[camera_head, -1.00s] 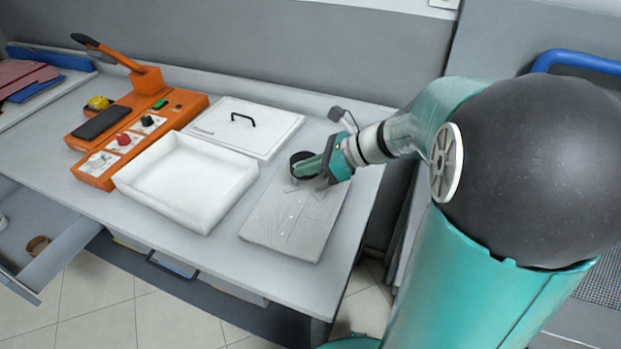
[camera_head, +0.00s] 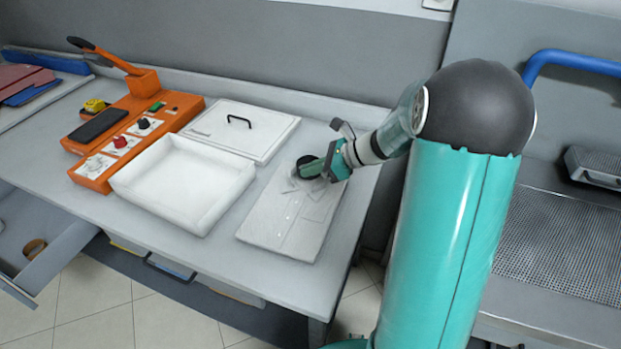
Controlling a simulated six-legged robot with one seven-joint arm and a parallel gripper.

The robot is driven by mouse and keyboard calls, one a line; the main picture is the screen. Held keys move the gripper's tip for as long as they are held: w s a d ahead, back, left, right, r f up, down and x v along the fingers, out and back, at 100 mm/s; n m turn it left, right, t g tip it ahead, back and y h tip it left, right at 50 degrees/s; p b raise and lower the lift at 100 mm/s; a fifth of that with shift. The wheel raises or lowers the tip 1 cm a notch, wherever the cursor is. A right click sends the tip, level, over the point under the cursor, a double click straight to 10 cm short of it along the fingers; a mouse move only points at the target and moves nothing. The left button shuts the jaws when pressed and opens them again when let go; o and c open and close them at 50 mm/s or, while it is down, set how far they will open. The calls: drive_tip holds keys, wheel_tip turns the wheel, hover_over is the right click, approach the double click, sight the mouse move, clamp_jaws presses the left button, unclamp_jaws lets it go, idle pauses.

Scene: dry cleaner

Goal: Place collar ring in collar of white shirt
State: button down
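The white shirt (camera_head: 285,222) lies folded flat on the table, its collar end at the back under my gripper. A dark round collar ring (camera_head: 299,162) is at that collar end. The fingers hide part of the ring and of the collar. I cannot tell whether the ring touches the shirt.
Left of the shirt are an open white box (camera_head: 180,185), its lid with a black handle (camera_head: 215,128) and an orange press (camera_head: 118,135). An open drawer (camera_head: 45,260) at lower left holds a brown ring (camera_head: 35,248). A perforated grey surface (camera_head: 560,250) is at right.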

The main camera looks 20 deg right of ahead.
sight(319, 176)
drive_tip(key=shift+w+d+f, duration=0.1)
drive_tip(key=shift+w+f, duration=0.65)
drive_tip(key=shift+f, duration=1.8)
drive_tip(key=shift+f, duration=0.15)
drive_tip(key=c, duration=1.6)
unclamp_jaws()
